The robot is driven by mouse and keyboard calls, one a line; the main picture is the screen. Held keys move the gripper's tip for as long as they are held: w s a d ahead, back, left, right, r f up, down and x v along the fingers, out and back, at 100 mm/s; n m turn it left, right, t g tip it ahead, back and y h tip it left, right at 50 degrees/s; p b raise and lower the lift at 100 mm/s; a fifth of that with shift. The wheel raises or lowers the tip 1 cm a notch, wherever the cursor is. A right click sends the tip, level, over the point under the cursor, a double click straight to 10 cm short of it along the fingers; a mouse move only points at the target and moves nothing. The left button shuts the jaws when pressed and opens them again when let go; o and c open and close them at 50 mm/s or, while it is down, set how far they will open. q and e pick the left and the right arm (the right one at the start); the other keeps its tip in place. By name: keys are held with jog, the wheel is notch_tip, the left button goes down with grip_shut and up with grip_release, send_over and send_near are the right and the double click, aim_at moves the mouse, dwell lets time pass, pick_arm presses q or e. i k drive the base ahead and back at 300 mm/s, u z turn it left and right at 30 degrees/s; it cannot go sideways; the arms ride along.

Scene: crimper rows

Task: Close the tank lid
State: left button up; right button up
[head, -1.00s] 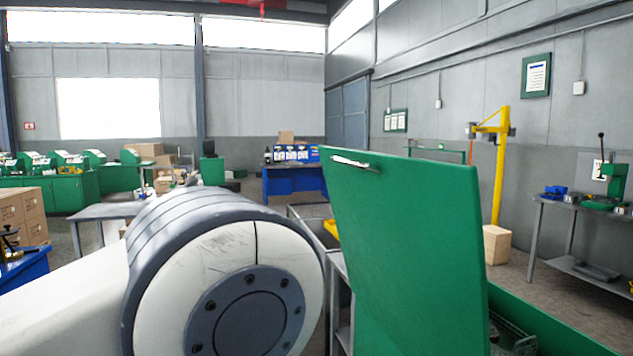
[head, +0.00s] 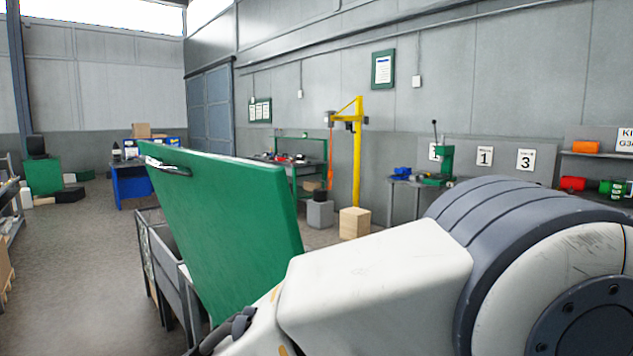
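The green tank lid (head: 225,220) stands raised and tilted, left of centre in the head view. A metal handle (head: 168,167) sits near its upper left corner. My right arm comes in from the right and crosses in front of the lid's lower right corner. Dark parts at its far end show at the bottom edge, but I cannot make out fingertips there or whether they touch the lid. My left gripper is out of view.
Behind are a wooden box (head: 355,222), a yellow crane post (head: 357,150), a blue table (head: 130,186) and a bench with a green press (head: 442,165). The floor at left is open.

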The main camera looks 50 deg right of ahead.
aim_at(232, 223)
jog(key=z, duration=0.7)
jog(key=k, duration=0.5)
jog(key=u, duration=0.75)
jog(key=i, duration=0.65)
jog(key=z, duration=0.9)
